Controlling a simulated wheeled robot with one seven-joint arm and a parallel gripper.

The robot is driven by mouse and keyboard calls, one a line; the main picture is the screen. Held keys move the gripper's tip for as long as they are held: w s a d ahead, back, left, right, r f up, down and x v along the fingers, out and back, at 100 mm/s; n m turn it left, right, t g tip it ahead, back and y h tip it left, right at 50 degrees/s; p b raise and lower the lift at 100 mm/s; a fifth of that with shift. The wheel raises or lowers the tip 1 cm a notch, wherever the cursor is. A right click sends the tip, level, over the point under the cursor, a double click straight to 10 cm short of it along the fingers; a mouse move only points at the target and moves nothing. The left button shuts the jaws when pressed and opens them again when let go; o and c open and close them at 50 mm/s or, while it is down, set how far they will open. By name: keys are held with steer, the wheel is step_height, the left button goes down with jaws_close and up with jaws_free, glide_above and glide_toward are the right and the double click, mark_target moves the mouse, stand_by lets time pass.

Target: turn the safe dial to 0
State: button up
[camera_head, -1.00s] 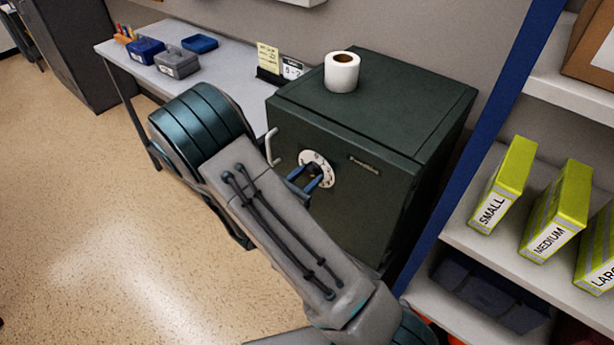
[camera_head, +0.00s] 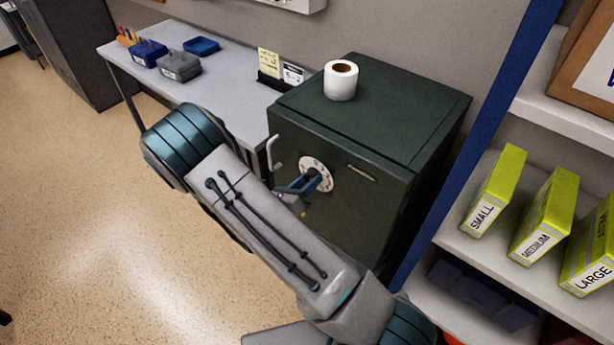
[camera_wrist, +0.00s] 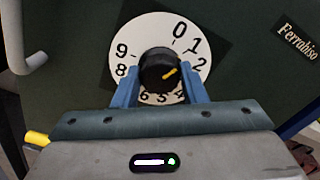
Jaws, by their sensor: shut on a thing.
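The safe (camera_head: 345,195) is a dark green box with a white number plate (camera_head: 304,164) on its front. In the wrist view, the dial's black knob (camera_wrist: 157,62) stands at the middle of the plate (camera_wrist: 150,27). Its yellow pointer mark points right and slightly up, roughly towards the 2; the 0 is at the top, right of centre. My gripper (camera_wrist: 160,73) is shut on the knob, with one blue finger on each side. The fingers hide the 3 and the 7. My gripper also shows at the dial in the head view (camera_head: 313,183).
The safe's handle (camera_head: 273,152) sticks out left of the dial. A paper roll (camera_head: 341,80) stands on top of the safe. A table (camera_head: 225,85) with small bins is at the left. A shelf (camera_head: 480,240) with yellow-green boxes is at the right. The floor at left is clear.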

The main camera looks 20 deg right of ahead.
steer(key=n+p, duration=0.2)
steer(key=n, duration=0.2)
steer(key=shift+n+p, duration=0.35)
steer(key=shift+n, duration=0.05)
stand_by(0.4)
steer(key=o, duration=1)
steer(key=shift+c, duration=0.2)
steer(key=shift+a, duration=0.1)
steer(key=b+v, duration=0.3)
steer(key=v, duration=1)
steer(key=shift+s+a, duration=0.3)
